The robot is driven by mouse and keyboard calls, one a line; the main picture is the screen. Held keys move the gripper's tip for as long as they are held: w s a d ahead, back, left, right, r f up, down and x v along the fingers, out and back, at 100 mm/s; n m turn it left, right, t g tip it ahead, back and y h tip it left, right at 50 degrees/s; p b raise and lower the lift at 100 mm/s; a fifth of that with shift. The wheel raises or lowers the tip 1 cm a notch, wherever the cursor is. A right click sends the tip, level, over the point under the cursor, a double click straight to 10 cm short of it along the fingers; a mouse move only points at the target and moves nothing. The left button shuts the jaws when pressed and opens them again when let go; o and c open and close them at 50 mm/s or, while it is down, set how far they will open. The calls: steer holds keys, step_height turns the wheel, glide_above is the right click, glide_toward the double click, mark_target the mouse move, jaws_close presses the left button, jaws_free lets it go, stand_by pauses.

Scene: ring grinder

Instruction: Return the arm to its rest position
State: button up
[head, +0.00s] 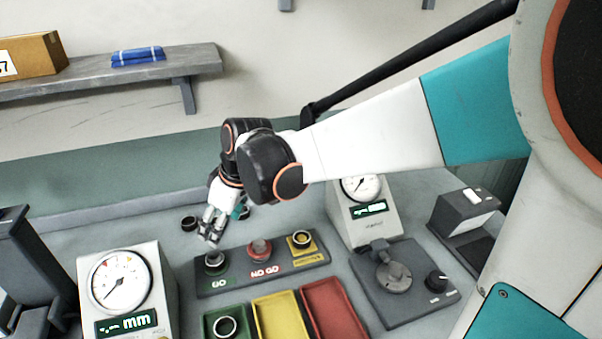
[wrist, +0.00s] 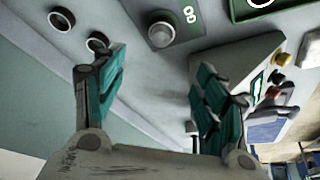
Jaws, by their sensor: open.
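My gripper (head: 212,226) hangs over the workbench in the head view, just above and behind the GO post of the dark gauge block (head: 262,262). In the wrist view my gripper (wrist: 155,100) is open, its two teal-padded fingers apart with nothing between them. My arm (head: 370,145) reaches in from the right of the head view, extended over the bench. The GO post (wrist: 160,30) shows beyond the fingers in the wrist view.
Two rings (wrist: 62,18) lie on the bench. A ring sits in the green tray (head: 212,334), beside the yellow (head: 282,316) and red (head: 335,308) trays. Dial gauges stand left (head: 122,285) and behind right (head: 362,205). A dark fixture (head: 395,280) stands right.

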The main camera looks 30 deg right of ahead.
steer(key=shift+s, duration=0.15)
steer(key=s+d+r+m+t+h, duration=0.1)
steer(key=s+d+m, duration=0.3)
steer(key=s, duration=0.4)
steer(key=s+d+r+m+t+h, duration=0.1)
steer(key=s+d+r+m+t, duration=0.1)
steer(key=s, duration=0.7)
steer(key=shift+d+r+m+t+h, duration=0.4)
steer(key=shift+d+r+m, duration=0.2)
steer(key=shift+d+m, duration=0.6)
